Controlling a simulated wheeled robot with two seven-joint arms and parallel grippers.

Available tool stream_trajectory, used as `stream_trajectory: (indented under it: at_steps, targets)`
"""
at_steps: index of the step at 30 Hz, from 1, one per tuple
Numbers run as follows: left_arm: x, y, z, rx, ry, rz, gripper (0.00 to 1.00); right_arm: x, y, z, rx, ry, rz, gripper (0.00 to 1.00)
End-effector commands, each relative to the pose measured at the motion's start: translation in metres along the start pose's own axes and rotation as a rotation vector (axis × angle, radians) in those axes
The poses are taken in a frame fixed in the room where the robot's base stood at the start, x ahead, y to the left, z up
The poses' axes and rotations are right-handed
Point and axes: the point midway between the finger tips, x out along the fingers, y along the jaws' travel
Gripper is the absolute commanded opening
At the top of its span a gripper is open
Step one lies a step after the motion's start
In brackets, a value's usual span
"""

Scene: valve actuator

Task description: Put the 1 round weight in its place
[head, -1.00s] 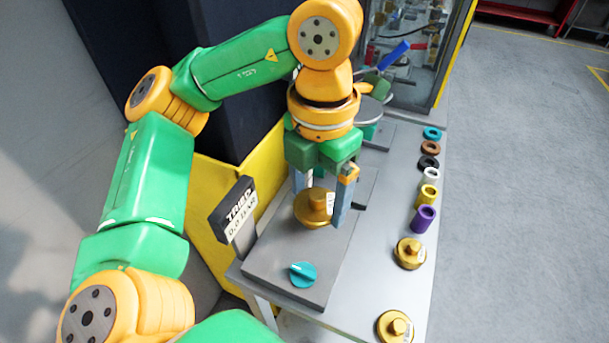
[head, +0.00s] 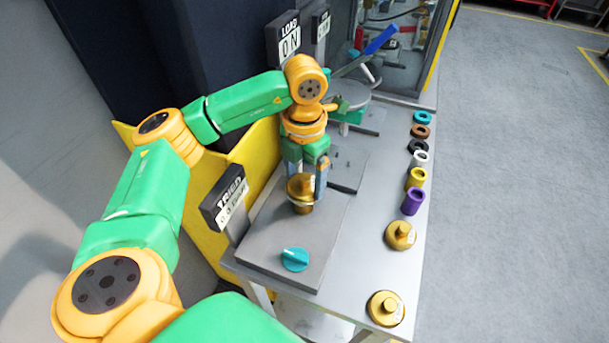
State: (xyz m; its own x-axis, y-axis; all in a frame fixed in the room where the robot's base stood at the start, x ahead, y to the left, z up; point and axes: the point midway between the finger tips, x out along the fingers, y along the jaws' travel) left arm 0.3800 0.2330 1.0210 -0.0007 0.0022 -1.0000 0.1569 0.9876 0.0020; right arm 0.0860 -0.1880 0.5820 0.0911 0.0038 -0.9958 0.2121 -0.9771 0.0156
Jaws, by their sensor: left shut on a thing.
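My left gripper (head: 318,190) is shut on a gold round weight (head: 297,188), with its fingers pointing down at the weight's knob. The weight is over the grey plate (head: 285,232) of the device with the "TRIED" display (head: 225,198). A narrower gold part (head: 303,208) shows directly beneath the weight; I cannot tell whether the weight rests on it. Two similar gold weights stand on the table's right side, one farther back (head: 400,236) and one at the front (head: 386,308). My right gripper is not in view.
Several coloured rings, including a purple one (head: 412,201), line the table's right edge. A "LOAD" display (head: 289,40) and a blue-handled lever (head: 381,40) are behind. Bare table (head: 350,262) lies right of the plate.

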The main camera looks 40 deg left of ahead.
Motion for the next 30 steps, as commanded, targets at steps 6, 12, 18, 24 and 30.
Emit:
stream_trajectory:
  at_steps: [6, 12, 18, 24, 30]
  targets:
    - [0.0, 0.0, 0.0, 0.0, 0.0, 0.0, 1.0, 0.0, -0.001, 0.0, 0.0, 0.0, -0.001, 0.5]
    - [-0.009, -0.001, 0.001, 0.0, -0.003, -0.001, 1.0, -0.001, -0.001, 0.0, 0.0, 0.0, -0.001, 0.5]
    - [-0.06, -0.001, 0.001, 0.0, -0.007, 0.0, 1.0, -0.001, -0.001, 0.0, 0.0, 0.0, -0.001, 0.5]
    - [-0.112, 0.0, 0.001, 0.0, -0.004, 0.001, 1.0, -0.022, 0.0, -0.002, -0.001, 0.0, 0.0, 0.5]
    - [-0.124, 0.0, 0.0, 0.0, -0.001, -0.001, 1.0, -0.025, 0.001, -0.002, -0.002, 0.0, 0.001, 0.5]
